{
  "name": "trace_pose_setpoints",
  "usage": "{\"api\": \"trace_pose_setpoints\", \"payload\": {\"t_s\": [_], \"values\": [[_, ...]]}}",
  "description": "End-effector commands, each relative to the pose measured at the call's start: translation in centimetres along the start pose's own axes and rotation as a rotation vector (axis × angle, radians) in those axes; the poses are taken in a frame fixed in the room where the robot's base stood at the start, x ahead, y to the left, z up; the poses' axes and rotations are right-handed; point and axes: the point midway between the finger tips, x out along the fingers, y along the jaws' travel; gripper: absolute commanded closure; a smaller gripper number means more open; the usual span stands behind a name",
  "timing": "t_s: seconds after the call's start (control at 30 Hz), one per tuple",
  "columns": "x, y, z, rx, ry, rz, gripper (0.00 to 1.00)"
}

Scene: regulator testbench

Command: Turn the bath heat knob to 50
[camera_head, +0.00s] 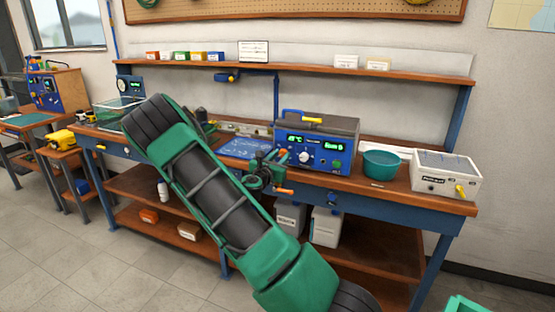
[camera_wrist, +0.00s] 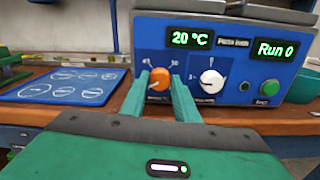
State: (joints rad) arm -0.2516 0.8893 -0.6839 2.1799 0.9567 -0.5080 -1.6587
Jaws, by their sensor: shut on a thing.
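The bath unit is a blue-fronted box (camera_head: 325,150) on the bench; its front (camera_wrist: 225,60) fills much of the wrist view. Its left display reads 20 °C and its right display reads Run 0. An orange knob (camera_wrist: 159,80) sits at the panel's left, with small scale numbers above it, one on the right looking like 50. My gripper (camera_wrist: 160,84) is shut on this orange knob, one green finger on each side. The knob's pointer is too small to read, and the label below is partly hidden by the fingers.
A white knob (camera_wrist: 211,81) is close beside the right finger. A green button (camera_wrist: 269,88) is further right. A blue mat (camera_wrist: 68,87) with printed outlines lies left of the bath. A teal bowl (camera_head: 382,163) and a white box (camera_head: 446,175) stand to its right.

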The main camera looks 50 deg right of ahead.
Motion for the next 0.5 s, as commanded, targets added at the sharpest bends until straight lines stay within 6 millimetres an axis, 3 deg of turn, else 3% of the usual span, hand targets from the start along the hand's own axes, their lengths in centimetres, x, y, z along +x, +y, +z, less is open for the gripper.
{"api": "trace_pose_setpoints", "payload": {"t_s": [0.5], "values": [[0.05, 0.03, -0.05, 0.492, 0.001, 0.002, 0.95]]}}
